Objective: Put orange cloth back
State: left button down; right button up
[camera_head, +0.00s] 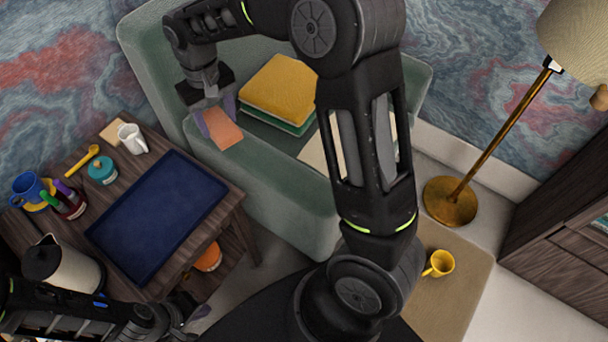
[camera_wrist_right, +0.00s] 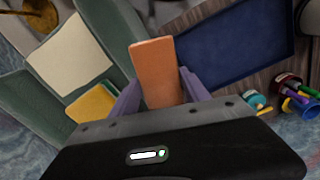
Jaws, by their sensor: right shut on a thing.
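The orange cloth (camera_head: 223,130) is a small folded block. My right gripper (camera_head: 214,124) is shut on it and holds it above the arm of the green sofa (camera_head: 262,190), close to the side table. In the right wrist view, the orange cloth (camera_wrist_right: 156,70) sticks out between the two purple fingers of my right gripper (camera_wrist_right: 155,95). My left gripper (camera_head: 196,312) is low at the left, beside the table's front edge. Its fingers are small and partly hidden, so I cannot tell their opening.
A blue tray (camera_head: 160,215) lies on the wooden table with a kettle (camera_head: 65,265), mugs, a teal jar and a yellow spoon around it. Folded yellow (camera_head: 280,88) and green cloths lie on the sofa. A floor lamp (camera_head: 500,130) and a yellow mug (camera_head: 439,263) are at right.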

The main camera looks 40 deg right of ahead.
jog(key=s+d+f+n, duration=0.1)
jog(key=s+d+f, duration=0.2)
jog(key=d+f, duration=0.35)
jog(key=n, duration=0.2)
send_over(301, 178)
notch_tip(301, 178, down, 6)
jog(key=shift+f, duration=0.2)
jog(key=shift+f, duration=2.8)
jog(key=shift+f, duration=2.05)
